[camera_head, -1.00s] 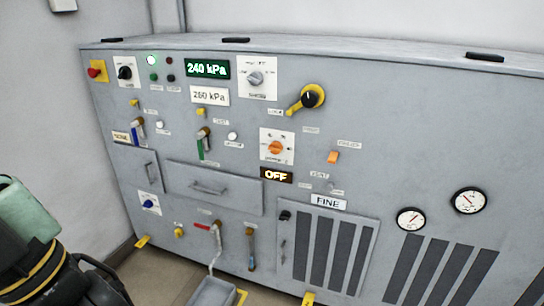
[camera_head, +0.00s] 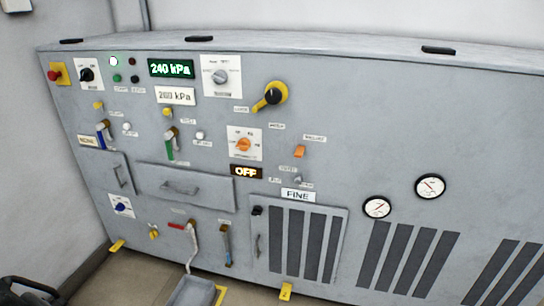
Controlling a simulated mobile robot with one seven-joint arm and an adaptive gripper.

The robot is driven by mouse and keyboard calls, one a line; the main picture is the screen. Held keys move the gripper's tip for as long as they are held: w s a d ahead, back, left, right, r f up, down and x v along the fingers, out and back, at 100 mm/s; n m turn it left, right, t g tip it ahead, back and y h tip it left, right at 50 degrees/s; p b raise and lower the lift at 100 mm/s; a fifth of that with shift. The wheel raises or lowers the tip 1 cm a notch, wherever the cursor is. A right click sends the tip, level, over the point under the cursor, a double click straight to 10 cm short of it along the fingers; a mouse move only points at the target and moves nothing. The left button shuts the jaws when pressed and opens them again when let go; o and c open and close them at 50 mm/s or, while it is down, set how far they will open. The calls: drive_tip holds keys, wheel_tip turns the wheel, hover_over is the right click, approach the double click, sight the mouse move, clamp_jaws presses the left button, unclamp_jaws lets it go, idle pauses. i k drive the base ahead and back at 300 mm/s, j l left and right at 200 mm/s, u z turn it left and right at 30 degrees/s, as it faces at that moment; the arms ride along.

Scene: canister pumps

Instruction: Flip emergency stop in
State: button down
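The emergency stop (camera_head: 55,75) is a red button on a yellow square plate at the upper left corner of the grey panel's front. It is small here, and I cannot tell whether it is pushed in or out. A black rotary switch on a white plate (camera_head: 87,75) sits just to its right. My gripper does not show; only a dark piece, perhaps part of my arm, shows at the bottom left corner.
The grey cabinet (camera_head: 330,115) carries several knobs, levers and displays, including a green 240 kPa display (camera_head: 171,68). A handled drawer (camera_head: 184,186) sits mid-left. A grey tray (camera_head: 190,292) stands below on the floor. Floor shows at lower left.

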sight(53, 76)
drive_tip(key=i+j+u, duration=0.35)
drive_tip(key=i+j, duration=0.25)
drive_tip(key=j, duration=0.3)
drive_tip(key=i+j+u, duration=0.3)
drive_tip(key=i+j, duration=0.35)
drive_tip(key=i+j+u, duration=0.35)
drive_tip(key=i+j, duration=0.35)
drive_tip(key=i, duration=0.05)
